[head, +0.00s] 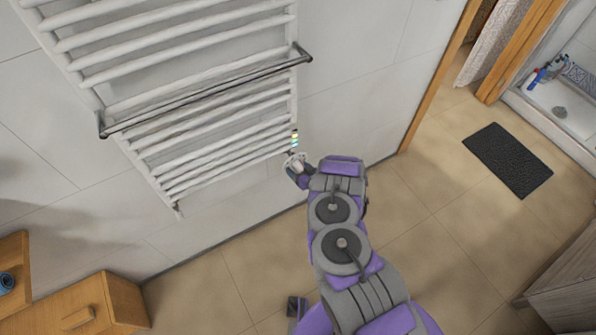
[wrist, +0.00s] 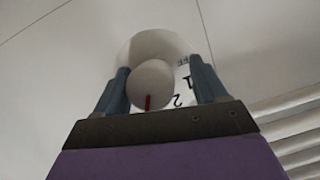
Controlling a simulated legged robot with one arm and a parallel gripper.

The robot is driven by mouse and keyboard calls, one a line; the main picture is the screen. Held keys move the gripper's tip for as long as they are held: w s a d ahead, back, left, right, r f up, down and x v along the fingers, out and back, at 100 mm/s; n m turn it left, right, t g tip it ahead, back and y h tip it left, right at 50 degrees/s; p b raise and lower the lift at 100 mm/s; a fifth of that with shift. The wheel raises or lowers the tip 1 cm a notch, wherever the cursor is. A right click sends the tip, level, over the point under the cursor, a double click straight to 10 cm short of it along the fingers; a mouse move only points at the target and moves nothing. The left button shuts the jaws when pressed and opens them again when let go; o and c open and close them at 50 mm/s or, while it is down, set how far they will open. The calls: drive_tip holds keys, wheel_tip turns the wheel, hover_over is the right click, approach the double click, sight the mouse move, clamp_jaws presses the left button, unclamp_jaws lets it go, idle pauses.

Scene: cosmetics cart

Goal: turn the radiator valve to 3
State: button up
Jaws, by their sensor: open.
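The radiator valve (wrist: 152,82) is a white round knob between the two fingers of my gripper (wrist: 160,88) in the wrist view. A red mark shows on its near face, and dark figures, one looking like a 2, show on the white ring to its right. The fingers stand on either side of the knob, open; I cannot tell whether either touches it. In the head view, the valve (head: 294,160) is a small white shape at the radiator's lower right corner, with my gripper (head: 297,167) at it, partly hiding it.
The white ladder radiator (head: 215,150) hangs on the tiled wall, with a grey towel bar (head: 205,93) in front. A wooden cabinet (head: 75,308) stands at lower left. A black mat (head: 508,160) lies on the floor at right. The floor (head: 400,215) between is clear.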

drive_tip(key=shift+w+d, duration=0.1)
drive_tip(key=shift+w, duration=0.1)
drive_tip(key=shift+d+r, duration=0.1)
drive_tip(key=shift+d, duration=0.5)
drive_tip(key=shift+a, duration=0.6)
drive_tip(key=c, duration=0.5)
drive_tip(key=shift+c, duration=1)
drive_tip(key=shift+d, duration=0.2)
drive_tip(key=shift+c, duration=1.3)
